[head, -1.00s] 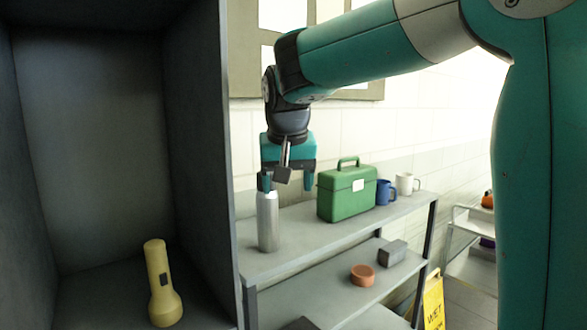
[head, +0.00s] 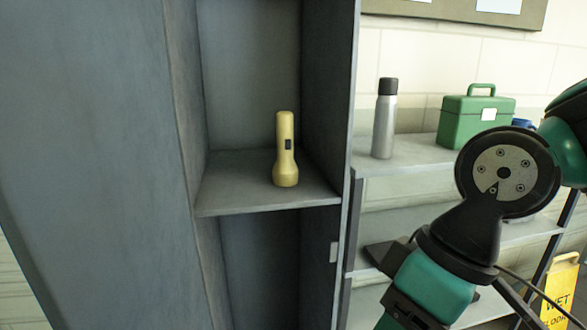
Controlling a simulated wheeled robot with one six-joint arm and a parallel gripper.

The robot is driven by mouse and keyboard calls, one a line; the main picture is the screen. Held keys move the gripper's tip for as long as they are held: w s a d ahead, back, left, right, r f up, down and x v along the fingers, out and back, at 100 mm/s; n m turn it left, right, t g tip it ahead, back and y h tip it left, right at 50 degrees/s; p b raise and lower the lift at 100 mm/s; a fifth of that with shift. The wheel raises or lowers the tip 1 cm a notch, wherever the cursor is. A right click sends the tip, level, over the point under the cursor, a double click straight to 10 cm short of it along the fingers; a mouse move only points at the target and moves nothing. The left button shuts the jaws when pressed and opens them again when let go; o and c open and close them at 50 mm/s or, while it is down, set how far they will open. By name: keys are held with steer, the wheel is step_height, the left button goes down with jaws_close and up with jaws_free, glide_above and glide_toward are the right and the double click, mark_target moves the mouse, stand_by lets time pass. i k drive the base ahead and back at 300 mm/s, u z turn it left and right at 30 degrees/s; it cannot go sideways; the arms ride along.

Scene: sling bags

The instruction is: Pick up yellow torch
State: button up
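The yellow torch (head: 285,150) stands upright on its wide end on the upper shelf of a grey locker, with a dark switch on its side. My gripper (head: 412,308) is at the bottom, right of the locker and lower than the torch, well apart from it. The bottom edge of the picture cuts it off and its fingertips are hidden, so I cannot tell whether it is open or shut.
The locker's side panel (head: 95,150) stands left of the opening, its right wall (head: 330,90) between torch and arm. On the rack at right are a silver bottle (head: 384,125) and a green box (head: 474,120). A yellow wet-floor sign (head: 560,295) stands lower right.

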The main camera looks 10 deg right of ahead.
mark_target(285, 170)
steer(key=k, duration=0.15)
steer(key=z, duration=1.1)
steer(key=i, duration=0.9)
steer(key=u, duration=1.6)
